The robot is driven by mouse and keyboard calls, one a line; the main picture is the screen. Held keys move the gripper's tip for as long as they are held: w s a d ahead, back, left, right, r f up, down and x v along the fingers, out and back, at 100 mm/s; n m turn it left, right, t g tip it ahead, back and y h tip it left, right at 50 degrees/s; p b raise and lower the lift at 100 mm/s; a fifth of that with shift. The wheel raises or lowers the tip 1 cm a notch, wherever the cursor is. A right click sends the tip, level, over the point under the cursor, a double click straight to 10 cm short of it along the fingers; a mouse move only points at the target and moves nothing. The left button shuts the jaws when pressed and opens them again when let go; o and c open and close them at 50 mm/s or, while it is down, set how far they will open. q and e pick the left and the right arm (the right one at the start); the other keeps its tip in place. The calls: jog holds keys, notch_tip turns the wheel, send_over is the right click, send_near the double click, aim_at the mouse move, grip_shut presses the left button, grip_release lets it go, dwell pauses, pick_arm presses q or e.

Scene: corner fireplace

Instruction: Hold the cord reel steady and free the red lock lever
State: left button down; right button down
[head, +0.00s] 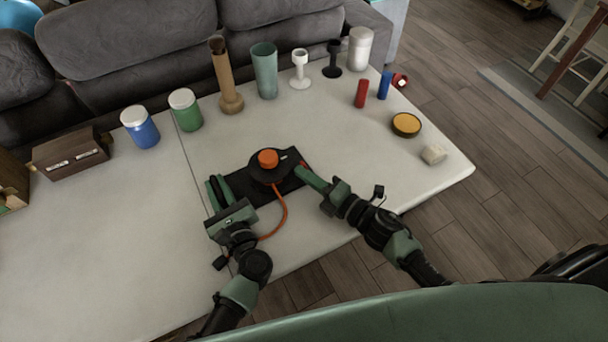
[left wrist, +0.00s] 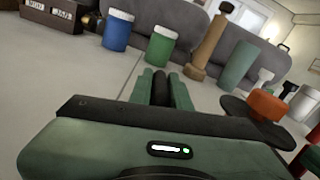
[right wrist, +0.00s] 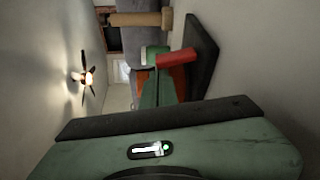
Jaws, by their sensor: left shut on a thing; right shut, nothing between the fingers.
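The cord reel (head: 268,175) is a black disc with an orange knob (head: 268,158) on a dark base plate; an orange cord (head: 284,205) trails toward me. My left gripper (head: 216,188) is shut on a black handle at the left of the reel. That handle (left wrist: 161,88) shows between the green fingers in the left wrist view. My right gripper (head: 302,173) is shut and empty at the reel's right side. The red lock lever (right wrist: 177,57) shows just beyond its fingertips in the right wrist view; whether they touch it I cannot tell. The fingers mostly hide the lever in the head view.
Blue (head: 140,128) and green (head: 186,110) jars, a brown vase (head: 229,88), a teal cup (head: 264,72) and candle holders stand along the table's back. A yellow tin (head: 406,124) and a pale block (head: 434,154) lie right. The table's left front is clear.

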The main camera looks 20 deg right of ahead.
jog(key=m, duration=0.1)
jog(key=d+m, duration=0.1)
jog(key=m+t, duration=0.1)
jog(key=shift+w+d+r+y, duration=0.2)
jog(key=shift+d+y, duration=0.05)
jog(key=shift+y, duration=0.05)
jog(key=shift+s, duration=0.15)
jog(key=v, duration=1.1)
jog(key=shift+s+d+r, duration=0.1)
jog(key=shift+s+d, duration=0.2)
jog(key=shift+d, duration=0.05)
pick_arm(q)
jog(key=c, duration=1.2)
grip_release()
jog(key=shift+c, duration=0.2)
jog(key=o, duration=0.6)
jog(key=shift+c, duration=0.2)
jog(key=shift+s, duration=0.1)
